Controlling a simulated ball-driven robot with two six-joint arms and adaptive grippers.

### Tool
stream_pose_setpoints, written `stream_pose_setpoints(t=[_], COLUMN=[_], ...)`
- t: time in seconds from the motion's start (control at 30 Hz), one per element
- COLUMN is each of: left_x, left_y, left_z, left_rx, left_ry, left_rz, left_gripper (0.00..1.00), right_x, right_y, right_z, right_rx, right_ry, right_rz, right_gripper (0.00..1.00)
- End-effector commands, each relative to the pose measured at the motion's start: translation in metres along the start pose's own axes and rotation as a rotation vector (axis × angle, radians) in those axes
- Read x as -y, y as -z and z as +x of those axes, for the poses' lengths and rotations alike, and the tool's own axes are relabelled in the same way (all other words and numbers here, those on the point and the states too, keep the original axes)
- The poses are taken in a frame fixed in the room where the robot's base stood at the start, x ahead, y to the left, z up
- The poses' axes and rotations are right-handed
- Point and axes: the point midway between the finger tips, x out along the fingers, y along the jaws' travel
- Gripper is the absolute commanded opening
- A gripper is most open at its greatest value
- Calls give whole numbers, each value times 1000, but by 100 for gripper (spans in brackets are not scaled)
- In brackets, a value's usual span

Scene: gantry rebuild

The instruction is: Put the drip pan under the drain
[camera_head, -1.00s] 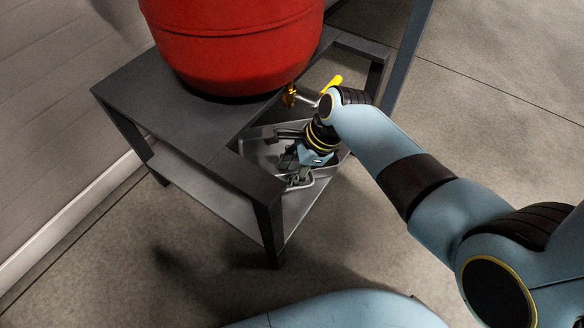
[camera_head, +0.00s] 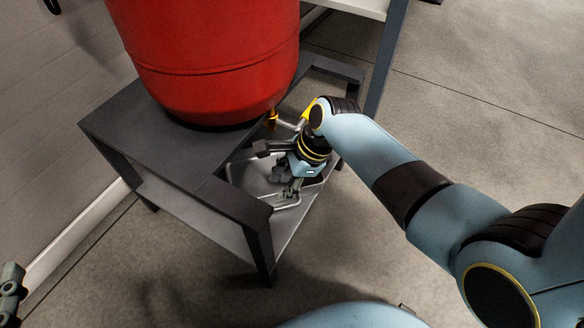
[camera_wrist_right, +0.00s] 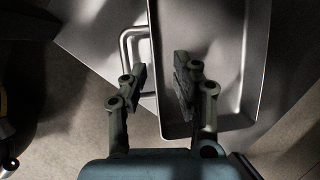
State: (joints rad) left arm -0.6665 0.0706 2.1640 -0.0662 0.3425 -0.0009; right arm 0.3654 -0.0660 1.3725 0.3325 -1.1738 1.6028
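The grey metal drip pan (camera_head: 243,176) lies on the lower shelf of the dark stand, below the brass drain valve (camera_head: 271,121) of the red drum (camera_head: 205,60). My right gripper (camera_head: 270,163) is at the pan. In the right wrist view, the gripper (camera_wrist_right: 160,77) has its fingers apart. One finger is over the pan's loop handle (camera_wrist_right: 127,50), the other over the inside of the pan (camera_wrist_right: 215,45), with the pan's side wall between them. I see no grip on the wall. Part of my left gripper (camera_head: 12,283) shows at the lower left edge; its fingertips are unclear.
The stand's dark top (camera_head: 135,105) carries the drum, and its front leg (camera_head: 262,250) is close to the pan. A yellow valve handle (camera_head: 307,110) is right beside my right wrist. A pale wall (camera_head: 50,130) bounds the left. The floor on the right is clear.

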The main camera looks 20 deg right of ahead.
Motion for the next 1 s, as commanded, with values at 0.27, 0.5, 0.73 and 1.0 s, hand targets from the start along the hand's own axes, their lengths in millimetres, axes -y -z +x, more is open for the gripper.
stream_pose_setpoints(t=[0.27,0.5,0.73,1.0], left_x=[-4,-1,0,0], left_y=[-64,-78,-82,-84], left_z=[-40,-46,-48,-49], left_rx=[271,455,550,564], left_ry=[0,2,1,1], left_rz=[-26,-38,-45,-45], left_gripper=[40,40,40,40], right_x=[2,2,1,-2], right_y=[-1,-2,0,2], right_z=[-16,-34,-41,-40], right_rx=[0,1,0,-4], right_ry=[3,3,0,4], right_rz=[-1,-1,-1,-12], right_gripper=[29,29,29,29])
